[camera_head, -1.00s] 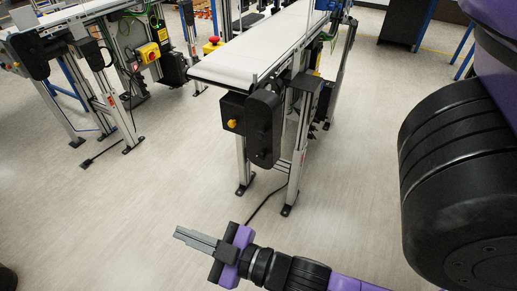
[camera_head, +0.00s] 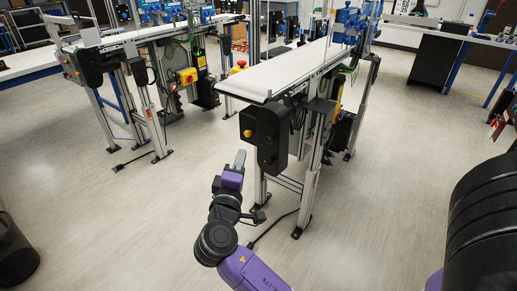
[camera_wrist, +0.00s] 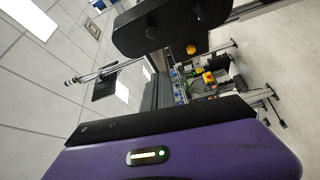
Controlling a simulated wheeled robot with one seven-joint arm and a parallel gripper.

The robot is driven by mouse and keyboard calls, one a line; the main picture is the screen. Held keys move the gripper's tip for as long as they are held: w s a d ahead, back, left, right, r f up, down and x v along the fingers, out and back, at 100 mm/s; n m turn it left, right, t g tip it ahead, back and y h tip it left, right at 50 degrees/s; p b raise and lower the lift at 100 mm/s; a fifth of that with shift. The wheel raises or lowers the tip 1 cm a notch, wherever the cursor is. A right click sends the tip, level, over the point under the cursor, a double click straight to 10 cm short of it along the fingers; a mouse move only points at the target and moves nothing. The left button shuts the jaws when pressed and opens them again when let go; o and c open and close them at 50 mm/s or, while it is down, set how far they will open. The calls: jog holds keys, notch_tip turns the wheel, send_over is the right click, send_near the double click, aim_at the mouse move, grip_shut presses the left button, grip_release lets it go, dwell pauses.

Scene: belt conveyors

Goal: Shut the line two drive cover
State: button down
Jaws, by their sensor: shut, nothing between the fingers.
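A long black rounded drive cover (camera_head: 272,138) sits at the near end of the middle conveyor, beside a black box with a yellow knob (camera_head: 247,133). In the wrist view the black cover (camera_wrist: 172,25) fills the top, with the yellow knob below it. I see no line number, and I cannot tell how far the cover stands open. A similar black drive unit (camera_head: 88,65) is on the left conveyor. My gripper (camera_head: 240,158) is shut and empty, pointing up, just left of and below the cover in the head view, apart from it as far as I can see.
The middle conveyor's white belt (camera_head: 290,72) runs back from the cover on metal legs (camera_head: 310,185). A left conveyor carries a yellow-and-red switch box (camera_head: 187,76). A dark bin (camera_head: 14,250) stands at lower left. The floor (camera_head: 120,220) between is clear.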

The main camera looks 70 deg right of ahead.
jog(key=p, duration=0.1)
send_near(262, 131)
jog(key=w+d, duration=0.5)
jog(key=shift+s+a+p, duration=0.2)
jog(key=shift+s, duration=0.8)
jog(key=shift+s+a+p, duration=0.15)
jog(key=shift+s+a, duration=0.05)
jog(key=shift+s, duration=0.75)
jog(key=shift+s+r, duration=0.1)
